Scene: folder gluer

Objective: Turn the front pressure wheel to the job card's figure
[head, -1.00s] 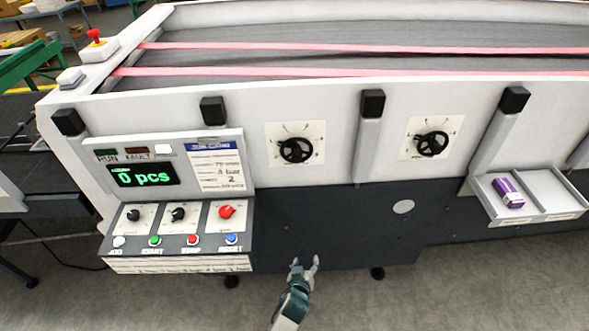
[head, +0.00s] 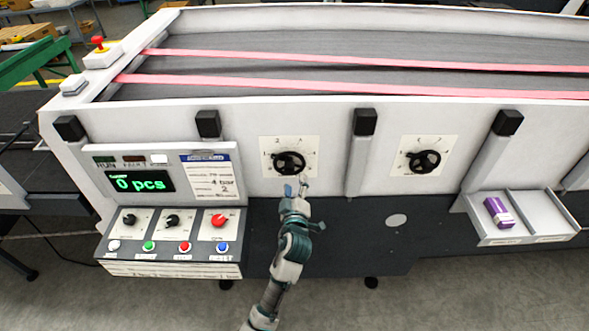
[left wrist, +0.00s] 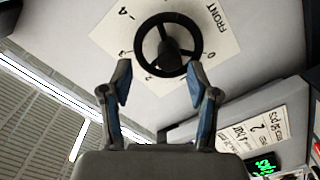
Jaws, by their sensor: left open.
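The front pressure wheel (head: 289,163) is a black handwheel on a white dial plate on the machine's front panel. In the left wrist view the wheel (left wrist: 167,45) sits on a plate marked FRONT, with figures such as 0, 2, 3 and 4 around it. My left gripper (head: 297,188) is just below the wheel. In the left wrist view its two fingers (left wrist: 160,88) are apart, either side of the wheel's near rim, with nothing held. The job card (head: 209,176) on the control panel shows "4 bar" and "2". My right gripper is out of view.
A second black wheel (head: 422,162) is on a similar plate to the right. The control panel (head: 170,236) with knobs and coloured buttons juts out at left. A tray (head: 535,213) with a purple item (head: 498,212) is at right. Black-capped posts (head: 365,123) flank the wheel.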

